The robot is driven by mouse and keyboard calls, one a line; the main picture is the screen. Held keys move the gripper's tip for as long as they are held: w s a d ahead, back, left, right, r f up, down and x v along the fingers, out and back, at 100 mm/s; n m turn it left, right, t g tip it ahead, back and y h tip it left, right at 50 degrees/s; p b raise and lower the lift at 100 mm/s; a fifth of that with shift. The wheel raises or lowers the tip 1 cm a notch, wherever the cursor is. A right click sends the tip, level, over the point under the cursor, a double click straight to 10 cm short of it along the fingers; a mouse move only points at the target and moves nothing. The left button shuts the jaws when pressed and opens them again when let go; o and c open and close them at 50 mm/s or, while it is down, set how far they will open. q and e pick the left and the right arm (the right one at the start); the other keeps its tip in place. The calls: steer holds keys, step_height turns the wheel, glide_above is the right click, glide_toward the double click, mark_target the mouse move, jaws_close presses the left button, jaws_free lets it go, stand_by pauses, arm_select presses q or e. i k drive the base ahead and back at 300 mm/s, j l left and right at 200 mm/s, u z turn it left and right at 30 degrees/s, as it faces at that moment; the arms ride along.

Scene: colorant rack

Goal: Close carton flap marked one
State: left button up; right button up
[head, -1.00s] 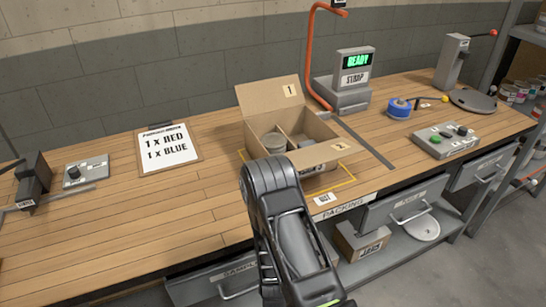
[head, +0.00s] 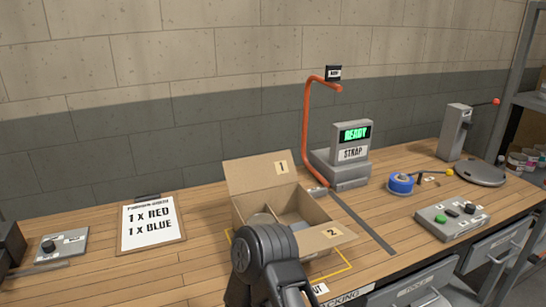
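The open carton (head: 243,212) stands on the workbench inside a yellow outline. Flap marked one (head: 259,174) stands up and leans back at the carton's rear side. Flap marked two (head: 326,238) is folded outward at the front right. A divider splits the inside. A grey round can lid (head: 262,219) shows partly in the left compartment; the right compartment's visible part looks empty. A black link of one of my arms rises from below and hides the carton's front. Neither gripper's fingers show.
An order card (head: 151,224) lies left of the carton. A strap machine (head: 345,160) with an orange arched tube (head: 307,125) stands behind it. Blue tape (head: 401,183) and a button box (head: 452,219) lie to the right. Bench between card and carton is clear.

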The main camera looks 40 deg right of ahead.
mark_target(245, 175)
steer(key=k+l, duration=0.1)
steer(key=l, duration=0.35)
steer(key=k+l, duration=0.1)
steer(key=l, duration=0.35)
steer(key=k+l, duration=0.1)
steer(key=l, duration=0.35)
steer(key=k+l+u, duration=0.1)
steer(key=l, duration=0.4)
steer(key=k+l, duration=0.1)
steer(key=l, duration=0.35)
steer(key=k+l, duration=0.15)
steer(key=l, duration=0.3)
steer(key=k+l, duration=0.1)
steer(key=l, duration=0.35)
